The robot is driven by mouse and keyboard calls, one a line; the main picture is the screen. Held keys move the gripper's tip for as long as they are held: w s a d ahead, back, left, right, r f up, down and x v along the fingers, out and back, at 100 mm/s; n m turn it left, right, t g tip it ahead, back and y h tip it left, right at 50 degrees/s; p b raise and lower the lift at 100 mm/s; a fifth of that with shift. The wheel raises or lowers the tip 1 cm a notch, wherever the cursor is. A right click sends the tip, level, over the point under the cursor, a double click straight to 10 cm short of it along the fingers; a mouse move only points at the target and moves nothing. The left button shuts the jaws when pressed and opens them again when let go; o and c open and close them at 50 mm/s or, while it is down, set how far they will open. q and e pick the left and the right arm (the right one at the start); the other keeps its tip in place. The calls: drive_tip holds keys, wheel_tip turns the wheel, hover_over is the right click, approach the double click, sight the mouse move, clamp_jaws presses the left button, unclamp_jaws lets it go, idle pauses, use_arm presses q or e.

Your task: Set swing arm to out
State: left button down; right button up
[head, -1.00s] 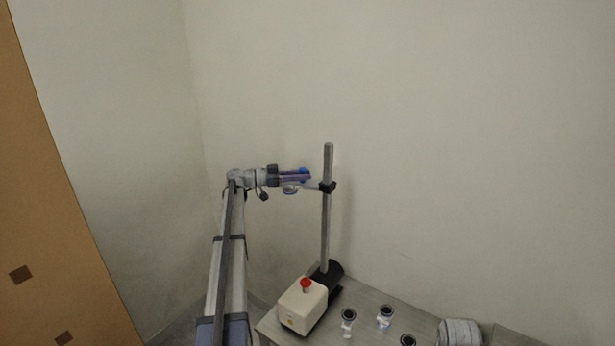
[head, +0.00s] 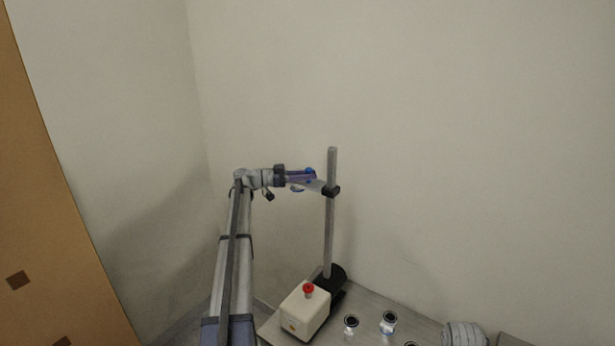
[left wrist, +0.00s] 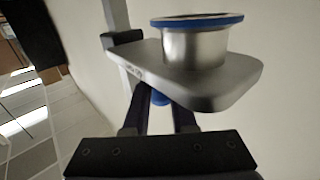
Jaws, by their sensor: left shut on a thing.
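The swing arm (head: 318,186) is a flat grey plate joined by a black clamp (head: 331,191) to an upright metal post (head: 331,225). It points left from the post in the head view. In the left wrist view the swing arm (left wrist: 226,86) bears a metal cup with a blue rim (left wrist: 195,42). My left gripper (head: 309,175) is at the plate, and in the left wrist view its dark fingers (left wrist: 158,112) reach under the plate. They are shut on a part of the swing arm, with a blue bit between them. The exact grip is partly hidden. My right gripper is not in view.
A cream box with a red button (head: 307,310) stands by the black post base on the table (head: 268,326). Several small jars (head: 388,322) and a grey coiled item (head: 463,335) are to the right. Walls close in behind the post.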

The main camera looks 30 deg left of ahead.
use_arm(q)
drive_tip(key=shift+w+r, duration=0.1)
drive_tip(key=c, duration=0.9)
unclamp_jaws()
drive_tip(key=shift+o, duration=0.9)
drive_tip(key=shift+d, duration=0.15)
drive_tip(key=v, duration=0.8)
